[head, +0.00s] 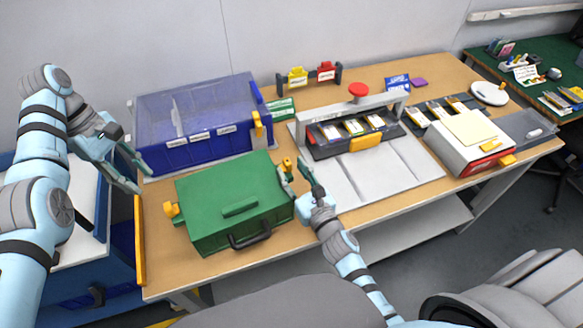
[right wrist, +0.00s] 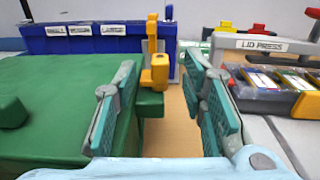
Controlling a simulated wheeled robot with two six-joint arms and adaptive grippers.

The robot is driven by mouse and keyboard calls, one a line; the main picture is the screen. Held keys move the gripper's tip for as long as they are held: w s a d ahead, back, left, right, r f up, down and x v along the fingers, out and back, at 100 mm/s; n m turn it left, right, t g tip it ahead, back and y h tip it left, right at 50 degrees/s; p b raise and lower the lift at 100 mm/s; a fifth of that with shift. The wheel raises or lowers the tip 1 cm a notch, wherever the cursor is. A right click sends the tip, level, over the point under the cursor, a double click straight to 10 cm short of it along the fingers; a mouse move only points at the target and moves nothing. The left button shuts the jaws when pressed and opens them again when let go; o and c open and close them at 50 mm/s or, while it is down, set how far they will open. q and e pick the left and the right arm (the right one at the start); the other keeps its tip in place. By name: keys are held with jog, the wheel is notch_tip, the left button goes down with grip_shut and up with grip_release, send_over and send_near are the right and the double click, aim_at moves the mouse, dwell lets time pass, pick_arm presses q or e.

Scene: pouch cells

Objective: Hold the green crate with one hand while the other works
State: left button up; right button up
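The green crate (head: 213,196) stands near the front left of the table with its green top on. It has a black handle (head: 250,234) on its front and yellow latches at its left (head: 171,210) and right sides. My right gripper (head: 293,168) is at the crate's right side, open. In the right wrist view the crate (right wrist: 50,105) fills the left, and the yellow latch (right wrist: 160,72) shows between the two green fingers. The left finger overlaps the crate's edge; I cannot tell if it touches. My left gripper (head: 146,182) is open and empty, left of the crate.
A blue bin (head: 200,150) with a clear lid stands behind the crate. A lid press (head: 352,108) with a red knob and a tray of cells stands to the right. A white and red box (head: 468,150) is further right.

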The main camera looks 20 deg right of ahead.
jog(key=shift+w+a, duration=0.1)
jog(key=shift+w, duration=0.85)
grip_shut()
